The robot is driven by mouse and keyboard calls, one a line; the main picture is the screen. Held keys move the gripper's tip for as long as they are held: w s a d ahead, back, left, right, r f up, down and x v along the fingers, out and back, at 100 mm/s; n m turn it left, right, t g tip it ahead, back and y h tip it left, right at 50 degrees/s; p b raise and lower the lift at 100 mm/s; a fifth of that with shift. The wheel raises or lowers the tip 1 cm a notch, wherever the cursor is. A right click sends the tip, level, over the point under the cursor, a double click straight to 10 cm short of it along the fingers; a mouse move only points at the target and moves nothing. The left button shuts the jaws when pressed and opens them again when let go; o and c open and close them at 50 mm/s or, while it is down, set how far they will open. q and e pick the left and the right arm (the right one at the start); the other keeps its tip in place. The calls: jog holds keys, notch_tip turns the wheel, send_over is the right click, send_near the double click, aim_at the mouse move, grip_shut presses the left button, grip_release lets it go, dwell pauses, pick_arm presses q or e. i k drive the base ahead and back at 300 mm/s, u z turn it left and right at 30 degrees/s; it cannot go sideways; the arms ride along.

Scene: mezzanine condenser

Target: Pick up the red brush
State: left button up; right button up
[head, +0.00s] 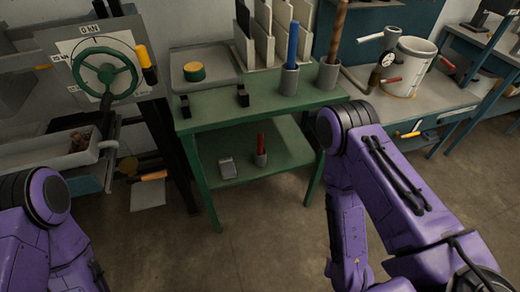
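My purple left arm shows at the lower left and my purple right arm at the right. Both arms run out of the bottom of the picture, and neither gripper is in view. Nothing of mine touches the red object.
The green tabletop (215,108) covers the shelf from above and holds a blue rod (292,45) in a cup. A green handwheel (105,72) stands left. Floor in front is clear.

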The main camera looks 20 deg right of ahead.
aim_at(260, 135)
jog(key=u, duration=0.45)
jog(key=k, duration=0.5)
jog(key=u, duration=0.8)
jog(key=i, duration=1.2)
jog(key=z, duration=1.2)
jog(key=i, duration=0.25)
jog(key=z, duration=0.2)
